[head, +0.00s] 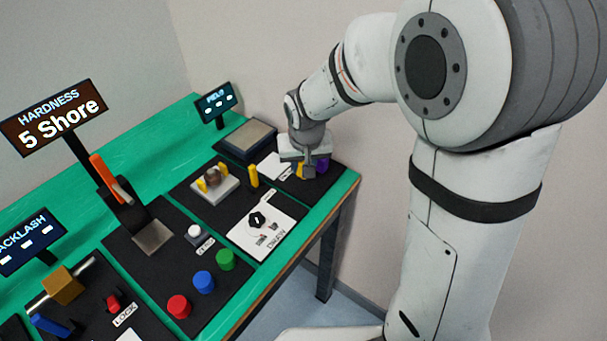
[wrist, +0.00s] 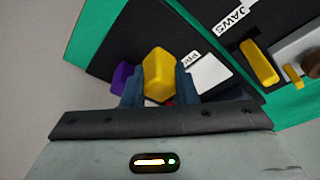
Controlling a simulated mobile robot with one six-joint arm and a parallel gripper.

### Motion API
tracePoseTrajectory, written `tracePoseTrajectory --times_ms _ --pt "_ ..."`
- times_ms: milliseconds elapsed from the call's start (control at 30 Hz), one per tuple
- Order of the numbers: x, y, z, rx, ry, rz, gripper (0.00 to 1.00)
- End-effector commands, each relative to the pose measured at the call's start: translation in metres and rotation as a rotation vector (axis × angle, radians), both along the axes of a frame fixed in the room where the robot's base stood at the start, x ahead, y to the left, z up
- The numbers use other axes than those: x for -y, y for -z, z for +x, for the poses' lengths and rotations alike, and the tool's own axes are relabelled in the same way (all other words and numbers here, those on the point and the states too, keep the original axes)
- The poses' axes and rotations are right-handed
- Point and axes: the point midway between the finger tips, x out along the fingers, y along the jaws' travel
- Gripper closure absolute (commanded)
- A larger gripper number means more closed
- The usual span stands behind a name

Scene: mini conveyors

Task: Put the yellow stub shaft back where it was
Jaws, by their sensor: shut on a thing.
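My gripper (head: 308,168) is at the far right end of the bench, low over a dark panel. In the wrist view my gripper's two blue-grey fingers (wrist: 159,88) are shut on a yellow stub shaft (wrist: 160,70), which looks like a chamfered yellow block from here. In the head view only a sliver of the shaft (head: 300,171) shows beside the fingers. Whether its lower end touches the panel I cannot tell. A purple piece (wrist: 122,76) stands close beside it; it also shows in the head view (head: 322,163).
A white labelled plate (wrist: 211,76) lies beside the held shaft. Another yellow piece (wrist: 258,62) stands on the neighbouring JAWS panel, near a grey fixture (head: 214,190) with yellow jaws. A low grey-topped box (head: 247,137) and the FIELD display (head: 214,103) are behind.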

Motion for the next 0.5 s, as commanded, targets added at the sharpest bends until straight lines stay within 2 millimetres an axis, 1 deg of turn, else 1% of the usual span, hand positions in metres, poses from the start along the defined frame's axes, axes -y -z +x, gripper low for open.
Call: tracePoseTrajectory --times_ms 167,333,400,500 --pt "0.003 0.015 0.000 -0.002 0.007 0.000 1.00" --pt "0.005 0.039 0.001 -0.002 0.009 -0.001 1.00" --pt "0.005 0.042 0.001 0.000 0.009 -0.001 1.00" --pt "0.005 0.041 0.002 0.002 0.011 0.000 1.00"
